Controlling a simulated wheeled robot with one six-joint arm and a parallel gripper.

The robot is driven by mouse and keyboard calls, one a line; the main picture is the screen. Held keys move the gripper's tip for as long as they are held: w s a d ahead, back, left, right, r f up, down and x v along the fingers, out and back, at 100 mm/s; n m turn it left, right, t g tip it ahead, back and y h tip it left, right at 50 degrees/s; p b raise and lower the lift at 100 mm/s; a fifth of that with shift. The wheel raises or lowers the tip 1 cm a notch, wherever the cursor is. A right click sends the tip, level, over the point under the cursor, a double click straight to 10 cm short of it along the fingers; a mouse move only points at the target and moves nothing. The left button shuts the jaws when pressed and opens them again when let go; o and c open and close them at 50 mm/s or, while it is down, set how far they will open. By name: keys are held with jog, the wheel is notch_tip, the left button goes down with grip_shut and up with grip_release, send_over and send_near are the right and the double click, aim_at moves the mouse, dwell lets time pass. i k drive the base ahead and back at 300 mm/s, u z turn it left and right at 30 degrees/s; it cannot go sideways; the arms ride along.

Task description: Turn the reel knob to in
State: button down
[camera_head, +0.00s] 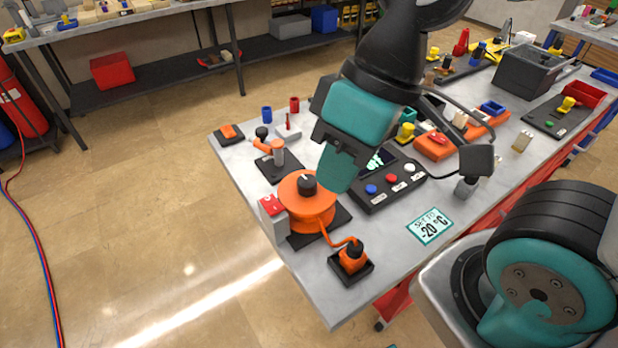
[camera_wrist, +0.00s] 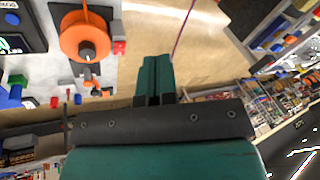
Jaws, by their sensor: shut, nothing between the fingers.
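The orange reel (camera_head: 303,218) stands on a dark base near the left front corner of the table. Its black knob (camera_head: 307,183) sits on top and carries a light pointer mark; I cannot read its setting. My gripper (camera_head: 343,172) is above the table, right of the reel and apart from the knob. Its teal fingers are together and hold nothing. In the wrist view the reel (camera_wrist: 84,37) and its knob (camera_wrist: 87,51) are at the upper left, and my shut fingers (camera_wrist: 156,65) are at the centre, right of them.
A red switch box (camera_head: 272,212) stands against the reel's left side. An orange plug (camera_head: 352,255) on a dark base is in front. The front table corner is bare.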

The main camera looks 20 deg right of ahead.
aim_at(306, 183)
jog(key=z, duration=1.95)
jog(key=k, duration=1.3)
jog(key=u, duration=1.95)
jog(key=i, duration=0.5)
jog(key=u, duration=0.1)
